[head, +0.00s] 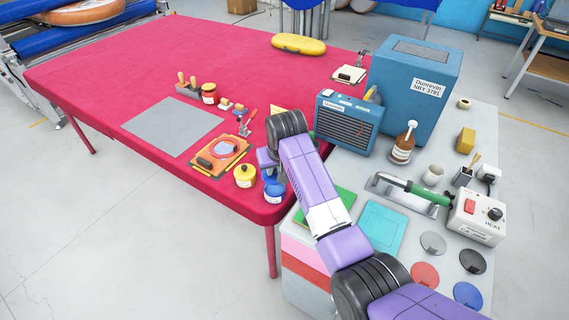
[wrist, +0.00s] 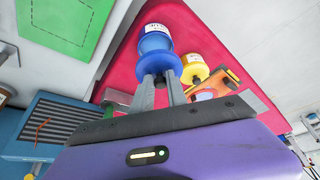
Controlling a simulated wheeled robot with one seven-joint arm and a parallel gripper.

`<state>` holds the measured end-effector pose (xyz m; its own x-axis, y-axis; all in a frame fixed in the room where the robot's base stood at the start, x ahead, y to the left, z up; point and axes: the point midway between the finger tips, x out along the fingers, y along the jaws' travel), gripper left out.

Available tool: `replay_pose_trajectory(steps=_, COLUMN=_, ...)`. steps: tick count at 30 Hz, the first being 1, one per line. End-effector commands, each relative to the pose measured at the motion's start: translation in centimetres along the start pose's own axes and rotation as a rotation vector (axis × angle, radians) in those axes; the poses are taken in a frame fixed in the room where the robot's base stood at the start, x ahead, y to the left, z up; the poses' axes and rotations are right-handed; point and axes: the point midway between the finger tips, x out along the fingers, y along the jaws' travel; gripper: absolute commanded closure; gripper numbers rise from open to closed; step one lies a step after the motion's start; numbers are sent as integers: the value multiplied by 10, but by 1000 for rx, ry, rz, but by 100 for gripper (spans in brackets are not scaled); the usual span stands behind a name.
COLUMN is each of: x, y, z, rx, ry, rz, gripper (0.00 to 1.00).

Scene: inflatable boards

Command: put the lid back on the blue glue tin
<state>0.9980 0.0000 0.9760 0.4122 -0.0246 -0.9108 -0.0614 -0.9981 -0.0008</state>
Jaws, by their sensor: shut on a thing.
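The blue glue tin (head: 274,194) stands near the front right corner of the red table. It also shows in the wrist view (wrist: 155,38), with a white label on its side. My gripper (wrist: 160,85) is shut on the blue lid (wrist: 160,65), a round disc gripped at its middle. The lid is at the tin's open end, over its top, and looks wider than the tin. I cannot tell whether lid and tin touch. In the head view my gripper (head: 269,171) is partly hidden by my arm.
A yellow tin (head: 245,176) stands close to the left of the blue tin. An orange board (head: 221,157) lies behind it. A blue heater box (head: 347,124) and green and teal sheets (head: 381,227) are on the grey bench to the right. Bare red table (head: 130,70) lies farther back.

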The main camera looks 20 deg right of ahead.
Motion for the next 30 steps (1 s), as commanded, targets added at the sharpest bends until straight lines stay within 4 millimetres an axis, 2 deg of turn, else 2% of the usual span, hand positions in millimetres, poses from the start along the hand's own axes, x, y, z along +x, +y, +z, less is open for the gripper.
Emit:
replay_pose_trajectory(steps=11, x=9, y=-2, z=-4, rx=2, ry=1, rz=1, gripper=100)
replay_pose_trajectory(steps=30, x=55, y=-1, z=18, rx=2, ry=-1, rz=1, gripper=100)
